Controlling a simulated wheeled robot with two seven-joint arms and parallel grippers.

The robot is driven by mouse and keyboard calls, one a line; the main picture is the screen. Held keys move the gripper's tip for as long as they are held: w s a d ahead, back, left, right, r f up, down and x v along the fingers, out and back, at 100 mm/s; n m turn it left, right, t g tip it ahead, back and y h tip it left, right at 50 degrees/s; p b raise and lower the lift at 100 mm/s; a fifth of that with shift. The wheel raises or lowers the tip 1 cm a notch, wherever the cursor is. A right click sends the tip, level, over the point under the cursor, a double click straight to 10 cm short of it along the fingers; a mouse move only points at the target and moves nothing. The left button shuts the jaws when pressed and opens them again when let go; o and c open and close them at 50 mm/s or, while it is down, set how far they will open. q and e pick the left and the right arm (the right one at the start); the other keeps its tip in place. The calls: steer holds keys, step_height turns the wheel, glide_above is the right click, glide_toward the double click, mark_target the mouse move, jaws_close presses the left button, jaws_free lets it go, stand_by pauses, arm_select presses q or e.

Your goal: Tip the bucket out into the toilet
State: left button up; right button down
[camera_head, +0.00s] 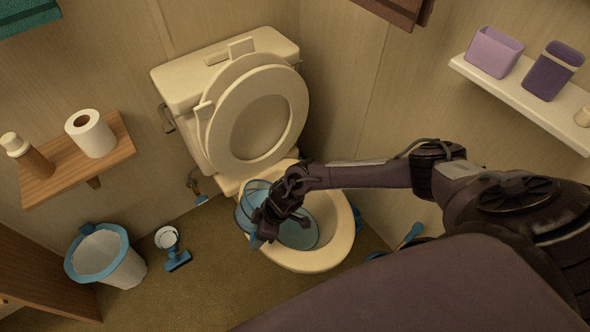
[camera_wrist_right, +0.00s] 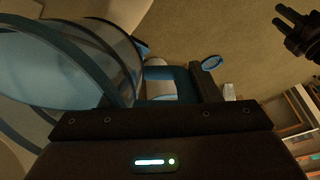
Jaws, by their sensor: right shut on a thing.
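The toilet (camera_head: 338,246) stands against the back wall with its seat and lid (camera_head: 257,120) raised and its bowl uncovered. The see-through blue bucket (camera_head: 250,197) is over the bowl, partly hidden by my right gripper (camera_head: 268,222). That gripper is shut on the bucket near its edge. In the right wrist view the bucket (camera_wrist_right: 115,50) fills the left side, with its curved blue rim bands showing. It looks tilted; I cannot tell what is left inside. My left gripper (camera_wrist_right: 284,18) shows at the wrist view's top right, empty, its fingers apart.
A blue-rimmed waste bin (camera_head: 120,270) and a brush holder (camera_head: 170,240) stand on the floor at left. A wooden shelf (camera_head: 65,175) holds a paper roll (camera_head: 90,133) and a bottle (camera_head: 28,155). A white shelf (camera_head: 510,95) at right holds purple containers.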

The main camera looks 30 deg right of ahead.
arm_select(q)
steer(key=shift+w+d, duration=0.1)
steer(key=shift+d, duration=0.05)
arm_select(e)
steer(key=shift+w+r, duration=0.1)
arm_select(q)
steer(key=shift+w+d+r, duration=0.2)
steer(key=shift+w+d, duration=0.1)
steer(key=shift+d, duration=0.05)
arm_select(e)
steer(key=shift+d+r+y, duration=0.1)
steer(key=shift+d+y, duration=0.1)
steer(key=shift+y, duration=0.1)
arm_select(q)
steer(key=shift+a, duration=0.15)
arm_select(e)
steer(key=shift+r, duration=0.15)
arm_select(q)
steer(key=shift+a, duration=0.35)
arm_select(e)
steer(key=shift+d, duration=0.1)
arm_select(q)
steer(key=shift+w, duration=0.25)
arm_select(e)
steer(key=shift+r+y, duration=0.15)
steer(key=shift+y, duration=0.15)
